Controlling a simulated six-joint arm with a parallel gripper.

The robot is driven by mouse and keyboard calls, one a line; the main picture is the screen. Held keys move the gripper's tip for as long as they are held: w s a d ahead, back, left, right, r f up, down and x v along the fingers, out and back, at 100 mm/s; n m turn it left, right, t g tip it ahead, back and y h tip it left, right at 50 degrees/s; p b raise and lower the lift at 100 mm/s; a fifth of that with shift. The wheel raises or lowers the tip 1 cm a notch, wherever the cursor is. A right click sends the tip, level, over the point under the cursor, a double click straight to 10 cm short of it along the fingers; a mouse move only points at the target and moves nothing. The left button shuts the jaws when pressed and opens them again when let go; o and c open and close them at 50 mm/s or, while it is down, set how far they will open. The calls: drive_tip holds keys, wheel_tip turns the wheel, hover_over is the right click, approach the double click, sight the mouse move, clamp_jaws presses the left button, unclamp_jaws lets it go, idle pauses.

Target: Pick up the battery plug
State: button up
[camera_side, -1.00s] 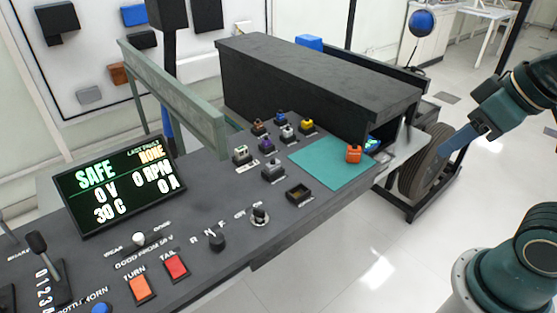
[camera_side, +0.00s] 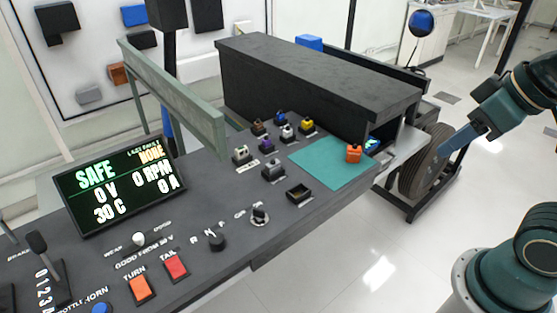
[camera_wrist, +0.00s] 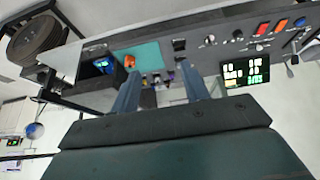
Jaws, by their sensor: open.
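An orange plug-like block (camera_side: 354,153), which I take to be the battery plug, stands on a teal mat (camera_side: 320,166) at the right end of the dark console. In the wrist view the orange block (camera_wrist: 130,62) shows beyond and above my fingers, well apart from them. My gripper (camera_wrist: 160,90) has its two blue fingers spread, with nothing between them. In the side view its blue finger part (camera_side: 462,136) is at the right, clear of the console and in front of the wheel.
Several small coloured connectors (camera_side: 267,145) stand left of the mat, with an empty dark socket (camera_side: 299,193) in front. A long black box (camera_side: 315,85) rises behind the mat. A green-grey rail (camera_side: 175,95) and a lit display (camera_side: 118,188) stand farther left.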

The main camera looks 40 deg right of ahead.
drive_tip(key=w+r+n+g, duration=0.2)
drive_tip(key=w+r+n, duration=0.25)
drive_tip(key=w, duration=0.65)
drive_tip(key=n+g, duration=0.4)
drive_tip(key=n, duration=1)
hover_over(273, 160)
wheel_tip(273, 160, down, 17)
drive_tip(key=shift+m, duration=0.25)
drive_tip(key=shift+d+f, duration=0.1)
drive_tip(key=shift+f, duration=4.3)
